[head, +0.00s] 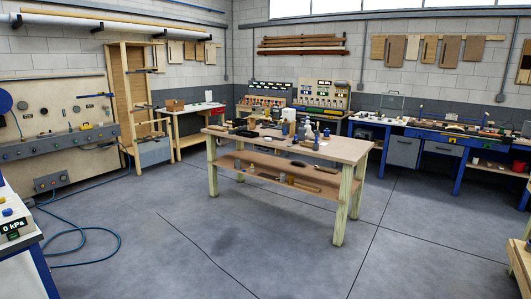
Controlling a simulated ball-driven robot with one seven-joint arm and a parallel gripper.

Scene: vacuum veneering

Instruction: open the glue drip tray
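I cannot make out for certain which thing is the glue drip tray. A grey box-like front (403,152) hangs under the blue bench on the right, and a shallower grey drawer front (443,148) sits to the right of it; both look closed. Another grey box (154,152) hangs under the rack at the left back. My gripper is not in view, so its state and anything in it are hidden.
A wooden table (340,150) with green-streaked legs stands mid-room, small tools and bottles on its top and lower shelf. A blue hose (85,250) lies on the floor at left. A blue-legged bench (470,140) lines the right wall. The front floor is clear.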

